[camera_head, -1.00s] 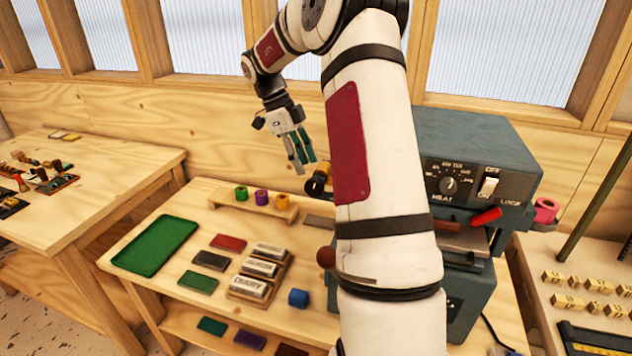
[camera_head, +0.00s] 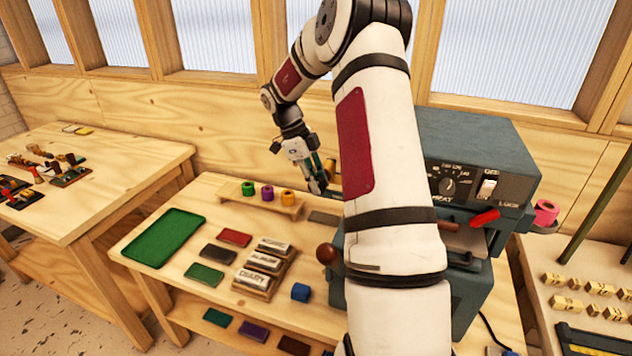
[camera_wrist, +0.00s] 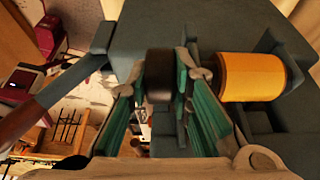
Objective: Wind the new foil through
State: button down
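The blue-grey foil machine (camera_head: 480,135) stands behind my arm, with a heat dial and a switch on its front. A gold foil roll (camera_wrist: 252,77) sits on its side in the wrist view; a little of it shows behind my gripper in the head view (camera_head: 331,160). A dark round knob (camera_wrist: 159,76) lies beside the roll. My gripper (camera_wrist: 161,70) is open, with its green-padded fingers on either side of the knob; I cannot tell whether they touch it. A pink roll (camera_head: 545,212) sits at the machine's right side.
Green (camera_head: 249,188), purple (camera_head: 267,193) and gold (camera_head: 287,198) rolls stand on a wooden rack. A green tray (camera_head: 163,238), coloured blocks and a wooden type holder (camera_head: 264,270) share the bench. A brown ball-ended lever (camera_head: 327,253) sticks out left of the machine.

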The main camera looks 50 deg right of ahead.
jog(key=shift+s+r, duration=0.1)
jog(key=shift+s, duration=0.05)
jog(key=t+p, duration=0.1)
jog(key=t+y+p, duration=0.1)
jog(key=p, duration=0.1)
jog(key=shift+s+d+r+p, duration=0.1)
jog(key=shift+s+r+p, duration=0.05)
jog(key=shift+s+p, duration=0.15)
jog(key=shift+d+t+y+p, duration=0.1)
jog(key=shift+t+y+p, duration=0.35)
jog(key=shift+t, duration=0.65)
jog(key=shift+t+y, duration=0.55)
jog(key=shift+t, duration=0.75)
jog(key=shift+w, duration=0.1)
jog(key=c, duration=1.4)
grip_release()
jog(key=shift+c, duration=0.2)
jog(key=shift+f, duration=0.2)
